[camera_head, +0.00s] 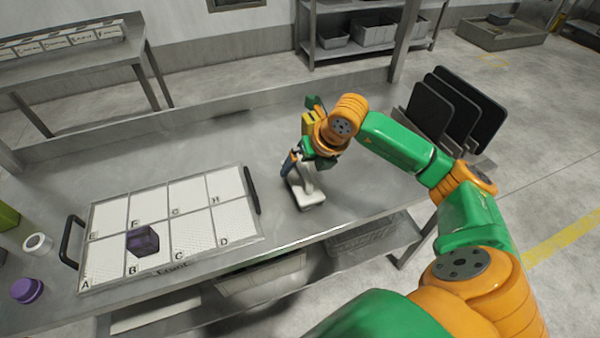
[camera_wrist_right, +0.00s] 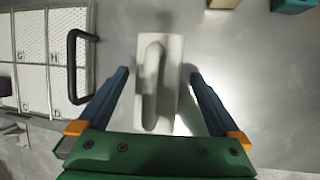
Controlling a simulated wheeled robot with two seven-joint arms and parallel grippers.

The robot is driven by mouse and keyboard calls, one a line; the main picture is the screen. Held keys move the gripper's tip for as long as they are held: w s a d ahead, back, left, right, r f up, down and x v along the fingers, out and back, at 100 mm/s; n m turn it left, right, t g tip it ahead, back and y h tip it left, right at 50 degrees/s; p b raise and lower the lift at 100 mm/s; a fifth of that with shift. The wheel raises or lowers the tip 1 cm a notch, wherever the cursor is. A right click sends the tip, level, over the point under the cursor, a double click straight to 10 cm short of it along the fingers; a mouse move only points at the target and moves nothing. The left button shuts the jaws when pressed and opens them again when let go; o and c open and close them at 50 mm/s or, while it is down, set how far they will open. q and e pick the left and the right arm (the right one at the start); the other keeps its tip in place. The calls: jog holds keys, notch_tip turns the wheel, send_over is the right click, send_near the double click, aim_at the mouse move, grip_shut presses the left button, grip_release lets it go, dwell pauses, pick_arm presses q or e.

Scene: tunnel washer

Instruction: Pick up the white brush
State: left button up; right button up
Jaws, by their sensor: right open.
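The white brush (camera_head: 308,196) lies on the metal table, just right of the lettered tray, with its raised handle facing up. In the right wrist view the white brush (camera_wrist_right: 172,112) lies between the fingers, its handle running along the view. My right gripper (camera_head: 294,166) is above the brush with its blue fingers pointing down. In the right wrist view the right gripper (camera_wrist_right: 158,82) is open, one finger on each side of the brush, with gaps on both sides. Part of the brush is hidden by the gripper in the head view. My left gripper is not in view.
A lettered tray (camera_head: 262,236) with black handles holds a dark purple block (camera_head: 143,241) in compartment B. A white ring (camera_head: 37,244) and a purple lid-like piece (camera_head: 27,290) stand at left. Black panels in a rack (camera_head: 455,110) stand at right. The table behind the tray is clear.

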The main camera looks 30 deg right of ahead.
aim_at(295, 185)
jog(key=x, duration=0.3)
jog(key=shift+w+r, duration=0.15)
jog(key=shift+r, duration=0.1)
jog(key=c, duration=1.4)
jog(key=shift+r, duration=0.3)
notch_tip(295, 185, up, 3)
jog(key=shift+a+b, duration=0.15)
jog(key=shift+b, duration=0.45)
jog(key=s+a+r, duration=0.1)
jog(key=a+r, duration=0.1)
jog(key=r, duration=0.1)
jog(key=s+a+r, duration=0.1)
jog(key=shift+s+r, duration=0.4)
jog(key=s+a+r, duration=0.4)
jog(key=s+a, duration=0.2)
jog(key=a, duration=0.1)
jog(key=shift+s+r+p, duration=0.3)
jog(key=shift+s+p, duration=0.05)
jog(key=shift+p, duration=0.05)
